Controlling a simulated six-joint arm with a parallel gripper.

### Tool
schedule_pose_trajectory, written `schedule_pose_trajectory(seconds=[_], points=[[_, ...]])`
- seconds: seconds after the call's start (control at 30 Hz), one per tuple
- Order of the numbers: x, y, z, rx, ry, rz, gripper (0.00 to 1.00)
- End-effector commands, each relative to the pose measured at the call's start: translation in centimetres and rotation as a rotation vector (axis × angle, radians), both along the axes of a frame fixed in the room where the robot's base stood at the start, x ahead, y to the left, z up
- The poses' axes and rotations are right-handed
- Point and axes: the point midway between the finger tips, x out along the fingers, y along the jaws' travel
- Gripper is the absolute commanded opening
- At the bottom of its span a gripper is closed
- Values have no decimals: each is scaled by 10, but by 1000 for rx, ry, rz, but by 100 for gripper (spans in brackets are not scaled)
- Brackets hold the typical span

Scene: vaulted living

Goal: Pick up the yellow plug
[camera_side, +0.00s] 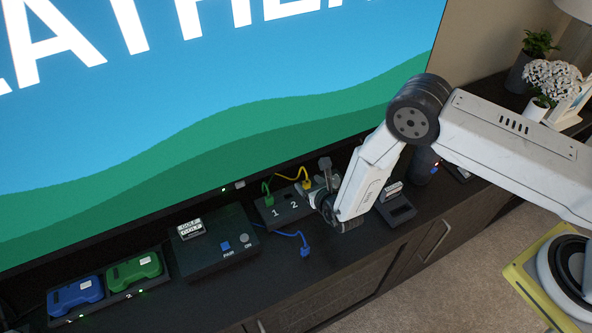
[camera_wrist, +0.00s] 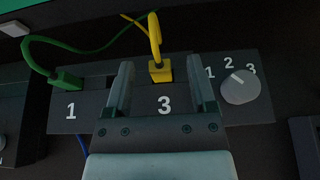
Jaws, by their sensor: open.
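The yellow plug (camera_wrist: 160,72) sits upright at the socket marked 3 on the dark switch box (camera_wrist: 75,122), with its yellow cable looping up from its top. My gripper (camera_wrist: 160,66) is open, with one finger on each side of the plug and a gap on both sides. In the side view, my gripper (camera_side: 322,190) is low over the right part of the box, and the yellow plug (camera_side: 306,184) is partly hidden beside it.
A green plug (camera_wrist: 67,80) stands at socket 1, left of my fingers. A grey knob (camera_wrist: 240,87) is close on the right. A blue plug (camera_side: 305,251) lies on the cabinet in front. A dark console (camera_side: 215,243) and a dark cartridge holder (camera_side: 398,209) flank the box.

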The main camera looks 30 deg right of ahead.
Motion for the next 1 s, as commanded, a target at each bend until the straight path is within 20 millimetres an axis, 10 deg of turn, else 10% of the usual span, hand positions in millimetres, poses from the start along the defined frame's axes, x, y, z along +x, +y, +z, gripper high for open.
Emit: schedule_pose_trajectory(seconds=[0.67, 0.9, 1.0], points=[[8, 0, -3, -1, 0, 1, 72], [8, 0, -3, -1, 0, 1, 5], [8, 0, -3, -1, 0, 1, 0]])
